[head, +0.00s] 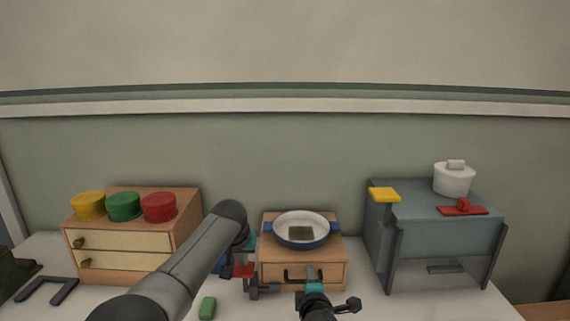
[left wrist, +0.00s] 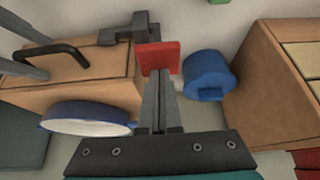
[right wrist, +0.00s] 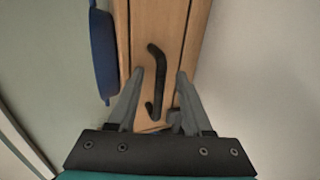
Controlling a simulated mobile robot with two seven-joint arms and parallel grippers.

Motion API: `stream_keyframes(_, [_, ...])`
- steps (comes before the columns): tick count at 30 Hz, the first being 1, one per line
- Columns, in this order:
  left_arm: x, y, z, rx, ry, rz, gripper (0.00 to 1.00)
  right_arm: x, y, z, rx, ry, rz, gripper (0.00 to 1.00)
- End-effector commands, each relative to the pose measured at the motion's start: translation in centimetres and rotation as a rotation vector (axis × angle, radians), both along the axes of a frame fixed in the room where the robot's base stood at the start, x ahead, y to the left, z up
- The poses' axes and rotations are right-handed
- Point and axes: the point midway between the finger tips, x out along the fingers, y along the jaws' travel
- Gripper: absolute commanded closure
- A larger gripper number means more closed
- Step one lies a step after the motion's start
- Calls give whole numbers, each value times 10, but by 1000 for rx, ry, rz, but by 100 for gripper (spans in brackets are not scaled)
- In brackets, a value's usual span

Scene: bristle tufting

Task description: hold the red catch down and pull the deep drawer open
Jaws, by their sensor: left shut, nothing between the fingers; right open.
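The wooden drawer box (head: 335,252) stands mid-table. Its drawer front (head: 328,270) bears a black bar handle (head: 290,274), also seen in the right wrist view (right wrist: 157,62). The red catch (head: 244,271) is at the box's left side; it shows in the left wrist view (left wrist: 157,56) as a red plate beside a dark bracket. My left gripper (left wrist: 157,75) is shut and empty, its tips at the red plate; I cannot tell whether they press on it. My right gripper (right wrist: 161,73) is open, its fingers on either side of the handle, not closed on it.
A blue-rimmed white pan (head: 302,227) sits on the box. A blue round object (left wrist: 207,76) lies beside the catch. A wooden chest (head: 120,228) with coloured tins stands left; a grey-blue stand (head: 430,235) with a white pot stands right. A green block (head: 207,307) lies in front.

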Motion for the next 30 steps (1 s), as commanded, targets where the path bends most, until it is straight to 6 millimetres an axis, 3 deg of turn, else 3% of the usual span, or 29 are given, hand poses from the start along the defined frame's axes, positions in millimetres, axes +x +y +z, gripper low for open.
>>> stream_keyframes(10, [0,0,-14,1,1,0,100,0,0,0,0,0,0,50])
stream_keyframes(29, [0,0,-16,0,2,0,100,0,0,0,0,0,0,50])
stream_keyframes(30, [0,0,-16,0,2,0,100,0,0,0,0,0,0,54])
